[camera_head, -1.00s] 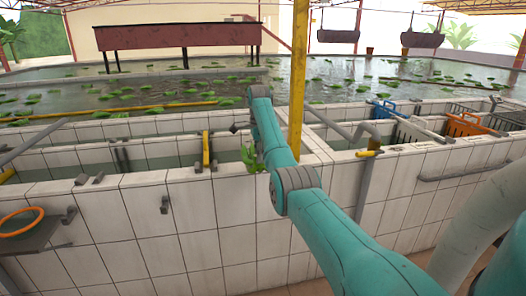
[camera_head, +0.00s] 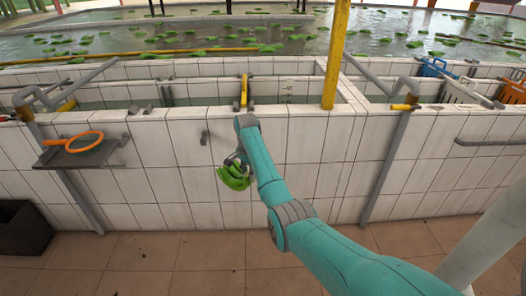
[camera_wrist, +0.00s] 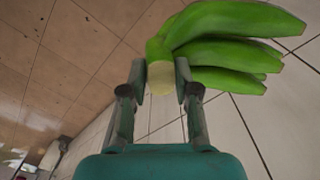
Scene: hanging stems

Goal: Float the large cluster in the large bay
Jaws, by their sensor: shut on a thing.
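A green banana cluster (camera_head: 234,178) hangs from my gripper (camera_head: 238,160) in front of the white tiled tank wall, below its rim. In the wrist view my gripper (camera_wrist: 161,78) is shut on the pale cut stem of the cluster (camera_wrist: 225,40), and the green fingers spread up and to the right. Behind the wall lie water bays: a wider-looking bay (camera_head: 205,97) left of a yellow-handled divider (camera_head: 243,92), and a narrower one (camera_head: 285,90) to its right. I cannot tell for sure which is the large bay.
The tiled wall (camera_head: 180,180) stands between the cluster and the bays. A yellow post (camera_head: 336,55) rises right of them. A shelf with an orange ring (camera_head: 83,142) juts out at left. Grey pipes run down the wall. Orange and blue crates (camera_head: 513,92) sit far right.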

